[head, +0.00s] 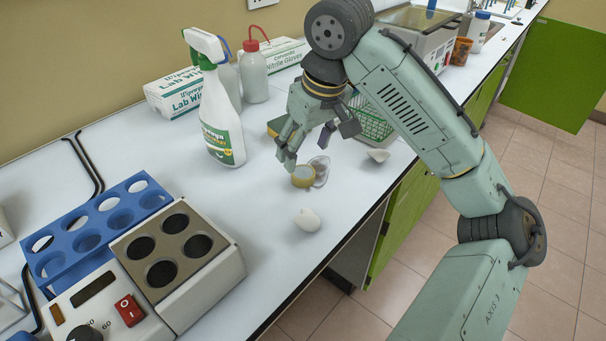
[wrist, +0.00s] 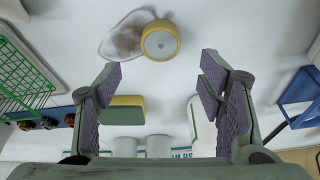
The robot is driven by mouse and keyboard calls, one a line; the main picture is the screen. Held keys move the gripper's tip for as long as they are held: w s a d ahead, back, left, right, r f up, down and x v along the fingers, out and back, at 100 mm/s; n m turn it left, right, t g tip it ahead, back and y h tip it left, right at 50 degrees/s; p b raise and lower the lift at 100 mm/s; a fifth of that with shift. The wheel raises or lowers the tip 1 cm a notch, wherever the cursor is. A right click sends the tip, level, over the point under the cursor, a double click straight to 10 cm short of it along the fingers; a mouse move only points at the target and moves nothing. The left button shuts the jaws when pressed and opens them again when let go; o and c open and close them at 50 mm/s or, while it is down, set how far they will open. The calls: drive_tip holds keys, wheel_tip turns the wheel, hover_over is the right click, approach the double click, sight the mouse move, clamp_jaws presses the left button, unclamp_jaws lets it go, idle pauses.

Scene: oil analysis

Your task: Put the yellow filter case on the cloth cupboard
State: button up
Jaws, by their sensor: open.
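The yellow filter case (head: 303,177) is a small round case with a pale top, lying on the white counter. It also shows in the wrist view (wrist: 160,41), beyond and between my fingertips. My gripper (head: 318,146) is open and empty, just above and behind the case in the head view. In the wrist view my gripper (wrist: 160,72) has its fingers spread wide with nothing between the pads. Green cupboard fronts (head: 395,222) are under the counter, and a green door (head: 553,72) stands at the back right. I cannot tell which is the cloth cupboard.
A clear, brown-stained piece (head: 321,168) lies against the case. White crumpled pieces (head: 307,220) lie nearby. A spray bottle (head: 220,120), a yellow-green sponge (wrist: 122,108) and a green wire basket (head: 373,124) stand around. A heater block (head: 180,260) and blue rack (head: 95,225) are at left.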

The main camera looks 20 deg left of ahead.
sight(303, 172)
wheel_tip(303, 172, down, 5)
drive_tip(key=shift+a+r+p, duration=0.1)
drive_tip(key=shift+p, duration=0.3)
drive_tip(key=shift+a+f, duration=0.1)
drive_tip(key=shift+f, duration=0.3)
drive_tip(key=shift+c, duration=0.2)
drive_tip(key=c, duration=1.1)
drive_tip(key=shift+w+r, duration=0.1)
